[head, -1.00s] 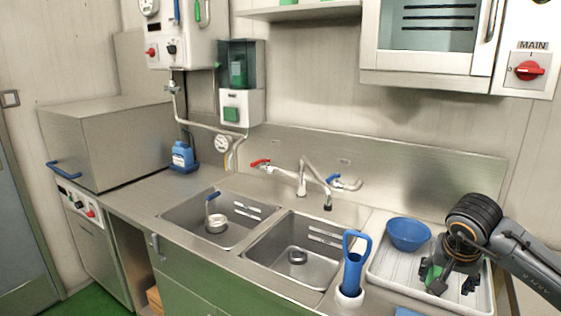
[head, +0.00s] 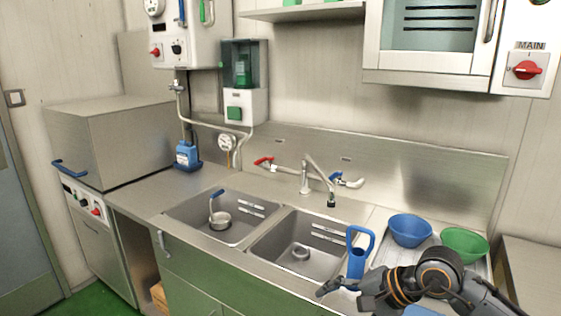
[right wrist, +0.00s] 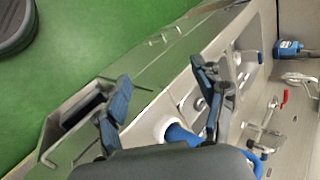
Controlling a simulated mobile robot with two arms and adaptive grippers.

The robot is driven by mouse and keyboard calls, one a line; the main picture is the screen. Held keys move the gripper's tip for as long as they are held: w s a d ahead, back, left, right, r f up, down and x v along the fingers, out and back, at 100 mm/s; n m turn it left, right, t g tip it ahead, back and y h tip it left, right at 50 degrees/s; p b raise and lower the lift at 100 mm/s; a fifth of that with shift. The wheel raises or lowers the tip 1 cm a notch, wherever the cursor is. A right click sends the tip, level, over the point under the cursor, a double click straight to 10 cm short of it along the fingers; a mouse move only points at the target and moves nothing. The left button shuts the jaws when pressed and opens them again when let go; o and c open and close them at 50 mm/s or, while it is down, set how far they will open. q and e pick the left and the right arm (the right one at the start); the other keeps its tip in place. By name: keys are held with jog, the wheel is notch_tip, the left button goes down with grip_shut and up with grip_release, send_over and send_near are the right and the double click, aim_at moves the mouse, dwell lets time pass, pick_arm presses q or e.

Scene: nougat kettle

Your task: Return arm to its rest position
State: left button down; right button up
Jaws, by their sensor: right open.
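My right gripper (head: 332,288) is at the lower right of the head view, in front of the counter, its fingers pointing left beside the blue-handled tool. In the right wrist view its two fingers (right wrist: 163,98) are spread wide with nothing between them. A green bowl (head: 464,243) and a blue bowl (head: 410,230) sit side by side on the ribbed drainboard (head: 384,254), apart from the gripper. My left gripper is not in view.
A blue-handled tool (head: 358,252) stands upright close to my right gripper; its blue handle (right wrist: 180,134) also shows in the wrist view. Green floor (right wrist: 90,40) lies in front.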

jog(key=s+a+r+m+t+y, duration=0.4)
jog(key=s+a+r+m+y, duration=0.1)
jog(key=a+r+m+y, duration=0.7)
jog(key=w+d+m+t+h, duration=0.4)
jog(key=d+m+t+h, duration=0.7)
jog(key=m, duration=1.2)
jog(key=s+d+f+m+g+h, duration=0.3)
jog(key=d+f+m+h, duration=0.7)
jog(key=f+m, duration=0.5)
jog(key=s+f+m+g+y, duration=0.1)
jog(key=s+f+m+g, duration=0.5)
jog(key=s+f, duration=0.4)
jog(key=s+f+m+g, duration=0.6)
jog(key=s+f, duration=0.1)
jog(key=s, duration=0.5)
notch_tip(320, 180, down, 28)
jog(key=s+g, duration=0.2)
jog(key=s, duration=0.1)
jog(key=s+d+f+g, duration=0.1)
jog(key=s+d+f, duration=0.2)
jog(key=s+f, duration=1.1)
jog(key=shift+s+f, duration=0.25)
jog(key=shift+s, duration=0.3)
